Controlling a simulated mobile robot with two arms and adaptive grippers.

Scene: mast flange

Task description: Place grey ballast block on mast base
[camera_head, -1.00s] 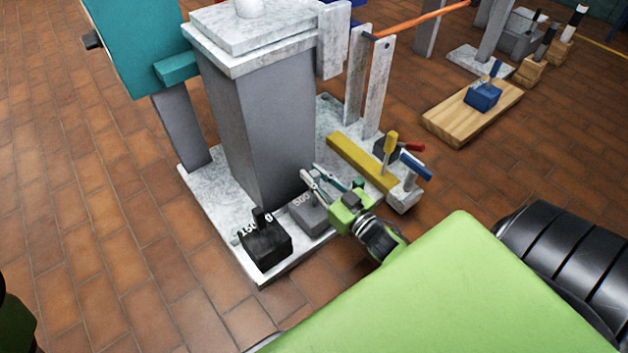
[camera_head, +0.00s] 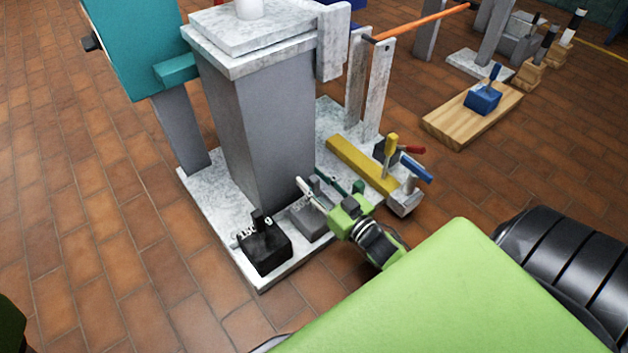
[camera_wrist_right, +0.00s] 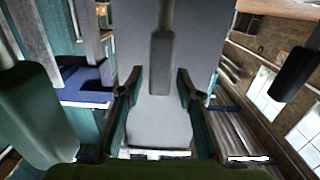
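The grey ballast block (camera_head: 309,222) sits on the front part of the pale speckled mast base (camera_head: 205,195), beside a black block (camera_head: 265,247). Its upright grey handle shows in the right wrist view (camera_wrist_right: 161,60). My right gripper (camera_head: 330,188) is over the block, with its fingers spread on both sides of the handle. In the right wrist view the fingers (camera_wrist_right: 157,88) stand apart from the handle, with gaps on both sides. The gripper hides part of the block. My left gripper is not in clear view.
The tall grey column (camera_head: 265,125) rises close behind the block. A wooden board (camera_head: 450,125) carries a blue block (camera_head: 482,97). The brown tiled floor at left is clear.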

